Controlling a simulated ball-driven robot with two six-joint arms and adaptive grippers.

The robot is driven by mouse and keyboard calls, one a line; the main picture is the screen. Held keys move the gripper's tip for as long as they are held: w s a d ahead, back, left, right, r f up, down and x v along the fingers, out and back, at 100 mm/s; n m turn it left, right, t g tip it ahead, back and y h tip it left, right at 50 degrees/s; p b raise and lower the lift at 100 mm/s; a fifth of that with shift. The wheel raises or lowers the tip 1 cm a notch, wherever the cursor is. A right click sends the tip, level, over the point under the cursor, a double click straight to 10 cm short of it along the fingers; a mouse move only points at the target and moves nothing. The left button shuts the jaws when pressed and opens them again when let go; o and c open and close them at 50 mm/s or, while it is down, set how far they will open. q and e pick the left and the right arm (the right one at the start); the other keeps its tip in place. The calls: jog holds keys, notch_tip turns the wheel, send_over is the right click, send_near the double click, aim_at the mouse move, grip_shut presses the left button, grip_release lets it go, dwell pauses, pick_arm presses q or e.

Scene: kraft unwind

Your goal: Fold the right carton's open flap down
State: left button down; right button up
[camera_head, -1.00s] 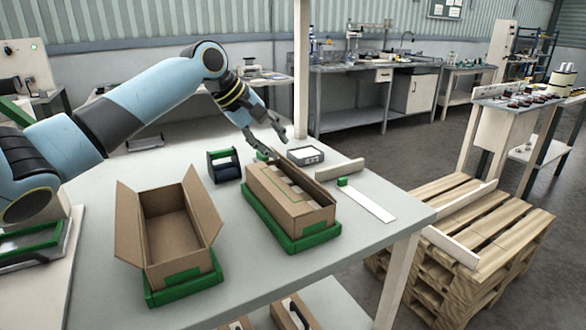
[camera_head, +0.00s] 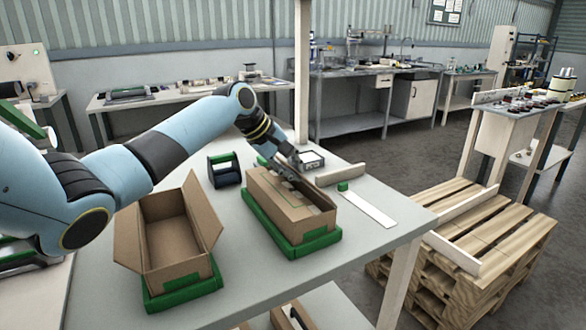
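The right carton (camera_head: 275,215) is a brown box in a green tray (camera_head: 300,248) on the grey table. A dark narrow strip runs along the carton's right side, where flap edge, gap and gripper are hard to separate. My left gripper (camera_head: 297,172) is over the carton's far right part, close to its top; its fingers are too small and dark to read. The left carton (camera_head: 176,268) stands in its own green tray with side flaps spread and its inside empty. My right gripper is out of view.
A dark caddy (camera_head: 223,170) stands behind the cartons. A white-topped tray (camera_head: 312,160), a low wooden rail (camera_head: 340,174) and a white strip with a green block (camera_head: 343,186) lie right of my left gripper. A pallet stack (camera_head: 480,240) stands beyond the table.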

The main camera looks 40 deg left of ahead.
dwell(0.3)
pick_arm(q)
jog(key=shift+s+a+f+t+h+p, duration=0.15)
jog(key=shift+s+f+t+h+p, duration=0.25)
jog(key=shift+t, duration=0.3)
jog(key=shift+s+f+t, duration=0.15)
jog(key=shift+f+t, duration=0.05)
jog(key=shift+t, duration=0.2)
jog(key=shift+s+a+f+t+b, duration=0.1)
jog(key=shift+f+t+b, duration=0.25)
jog(key=shift+b, duration=0.3)
jog(key=shift+r+t+h+b, duration=0.1)
jog(key=shift+t+h+b, duration=0.3)
jog(key=shift+t, duration=0.15)
jog(key=shift+r, duration=0.1)
jog(key=c, duration=1.5)
grip_release()
